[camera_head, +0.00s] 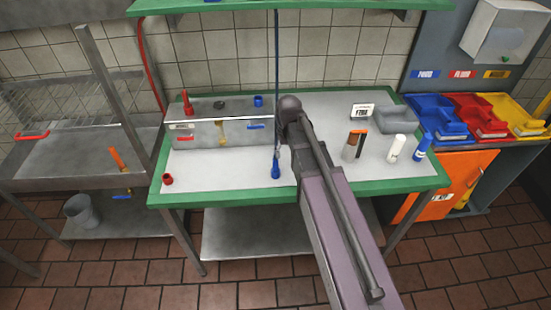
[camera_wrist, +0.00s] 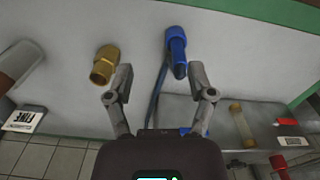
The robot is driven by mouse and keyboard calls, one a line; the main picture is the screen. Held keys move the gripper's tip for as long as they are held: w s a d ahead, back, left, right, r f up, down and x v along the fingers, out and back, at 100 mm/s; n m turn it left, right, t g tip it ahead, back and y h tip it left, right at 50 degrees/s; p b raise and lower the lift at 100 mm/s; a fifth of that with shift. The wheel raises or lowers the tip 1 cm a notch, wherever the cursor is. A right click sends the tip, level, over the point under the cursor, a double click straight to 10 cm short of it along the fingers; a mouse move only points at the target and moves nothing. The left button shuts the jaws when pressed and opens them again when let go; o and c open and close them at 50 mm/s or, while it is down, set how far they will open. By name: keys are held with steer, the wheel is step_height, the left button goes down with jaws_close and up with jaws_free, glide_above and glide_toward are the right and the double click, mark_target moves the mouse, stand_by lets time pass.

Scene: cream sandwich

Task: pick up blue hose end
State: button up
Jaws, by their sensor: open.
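The blue hose end (camera_head: 275,170) hangs at the bottom of a dark hose (camera_head: 277,60) in front of the metal box, over the white worktop. In the wrist view the blue hose end (camera_wrist: 177,50) points toward my gripper (camera_wrist: 160,78). My gripper is open and empty. In that picture the blue tip lies between the fingertips, close to the right finger; I cannot tell the depth gap. In the head view my gripper is mostly hidden behind my arm.
A brass fitting (camera_wrist: 104,66) is near the left finger in the wrist view. A metal box (camera_head: 235,133) with red and blue fittings stands left of my arm. The front left worktop is mostly clear.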

mark_target(276, 164)
steer(key=w+a+r+p, duration=0.2)
steer(key=w+a+r, duration=0.1)
steer(key=w, duration=0.1)
steer(key=shift+a+r+n, duration=0.2)
steer(key=shift+r+n, duration=0.05)
steer(key=shift+n, duration=0.15)
steer(key=shift+f, duration=0.15)
step_height(276, 164, down, 8)
steer(key=b, duration=0.8)
steer(key=shift+f, duration=0.2)
steer(key=shift+b, duration=0.3)
steer(key=shift+f+b, duration=2.55)
steer(key=shift+f, duration=0.05)
jaws_close()
